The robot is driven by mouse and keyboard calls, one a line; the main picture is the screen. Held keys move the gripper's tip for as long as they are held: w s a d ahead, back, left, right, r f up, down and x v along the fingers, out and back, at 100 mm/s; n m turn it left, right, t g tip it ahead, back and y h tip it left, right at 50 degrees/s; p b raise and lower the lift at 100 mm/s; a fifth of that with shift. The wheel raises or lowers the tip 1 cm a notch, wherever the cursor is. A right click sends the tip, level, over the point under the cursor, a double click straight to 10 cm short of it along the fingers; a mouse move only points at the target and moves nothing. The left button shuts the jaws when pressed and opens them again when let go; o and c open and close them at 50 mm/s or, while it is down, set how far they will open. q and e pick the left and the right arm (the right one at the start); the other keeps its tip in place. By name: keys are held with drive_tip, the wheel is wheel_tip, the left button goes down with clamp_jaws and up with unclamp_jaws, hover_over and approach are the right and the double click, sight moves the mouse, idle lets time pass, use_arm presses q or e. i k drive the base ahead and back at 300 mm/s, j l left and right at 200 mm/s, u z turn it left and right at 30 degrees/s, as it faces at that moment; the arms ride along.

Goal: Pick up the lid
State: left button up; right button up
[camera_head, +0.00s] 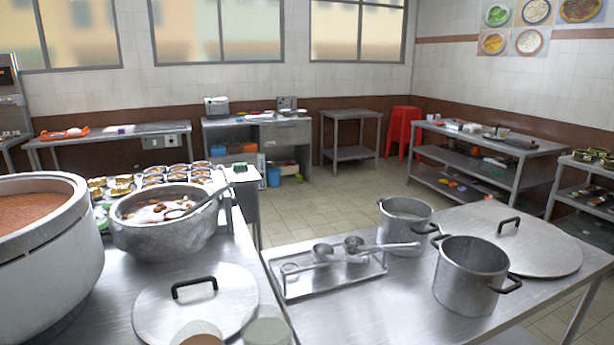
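A round flat metal lid (238,291) with a black arched handle (194,287) lies on the left steel counter, near the bottom of the view. A second, larger metal lid (545,250) with a black handle (509,225) lies on the right steel table, behind the front pot. The lower edge of the first lid is partly covered by two small rounded shapes, one brownish (200,334) and one greenish (268,332); I cannot tell what they are. Neither of my grippers can be made out in this view.
A big stockpot (70,255) of reddish-brown food and a smaller pot (165,238) with a ladle stand behind the left lid. A metal tray (330,282) with ladles and two pots (470,285) (404,232) stand on the right table. Bare steel lies in front of the tray.

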sight(535, 248)
drive_tip(key=z, duration=1.25)
drive_tip(key=i+l+z, duration=0.1)
drive_tip(key=i+l, duration=0.3)
drive_tip(key=i, duration=0.15)
drive_tip(key=i+l+z, duration=0.1)
drive_tip(key=i+l, duration=0.25)
drive_tip(key=i, duration=0.15)
